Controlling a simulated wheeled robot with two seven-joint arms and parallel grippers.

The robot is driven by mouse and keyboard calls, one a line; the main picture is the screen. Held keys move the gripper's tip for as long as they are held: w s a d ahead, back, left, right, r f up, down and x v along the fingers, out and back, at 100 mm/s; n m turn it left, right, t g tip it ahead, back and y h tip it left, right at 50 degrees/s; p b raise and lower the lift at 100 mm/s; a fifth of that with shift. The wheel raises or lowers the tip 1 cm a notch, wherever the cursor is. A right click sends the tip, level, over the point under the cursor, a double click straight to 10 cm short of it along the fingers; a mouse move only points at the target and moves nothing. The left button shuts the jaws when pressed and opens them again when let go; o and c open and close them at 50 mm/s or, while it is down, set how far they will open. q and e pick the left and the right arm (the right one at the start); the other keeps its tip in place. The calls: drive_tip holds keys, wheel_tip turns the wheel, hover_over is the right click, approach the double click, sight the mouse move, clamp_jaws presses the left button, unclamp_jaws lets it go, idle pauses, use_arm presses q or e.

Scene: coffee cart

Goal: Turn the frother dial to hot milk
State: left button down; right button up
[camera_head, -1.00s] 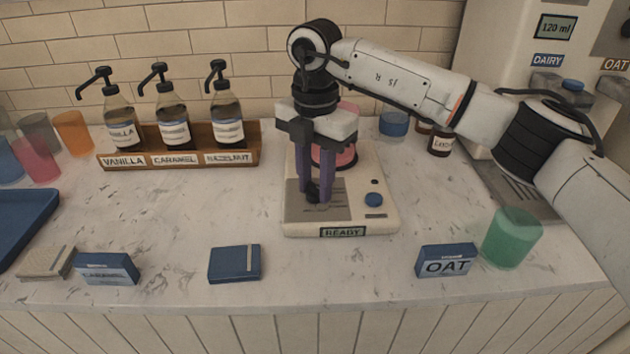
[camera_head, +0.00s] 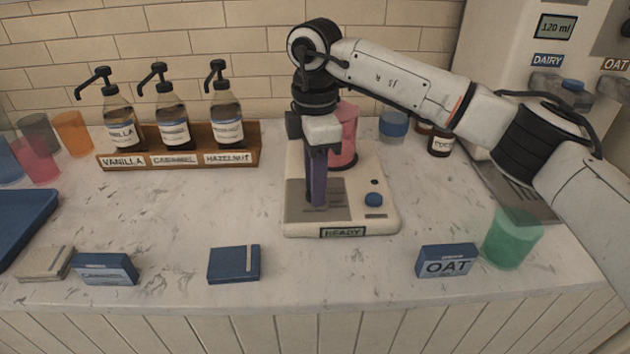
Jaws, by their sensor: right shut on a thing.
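The frother (camera_head: 292,215) is a cream base with a grey top plate and a front display reading READY. A pink jug (camera_head: 347,135) stands at its back, partly hidden by my gripper. My right gripper (camera_head: 317,204) points straight down over the left part of the plate, its purple fingers lined up one behind the other. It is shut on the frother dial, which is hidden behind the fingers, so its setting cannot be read. A blue button (camera_head: 373,200) and a small black spot sit on the right of the base. My left gripper is out of view.
A wooden rack (camera_head: 180,158) with pump bottles stands at the back left. A dispenser (camera_head: 500,60) stands at the back right.

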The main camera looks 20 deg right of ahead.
drive_tip(key=shift+w+r, duration=0.1)
idle(0.4)
drive_tip(key=o, duration=1.1)
drive_tip(key=shift+c, duration=0.2)
wheel_tip(320, 180, up, 10)
drive_tip(key=shift+r, duration=0.15)
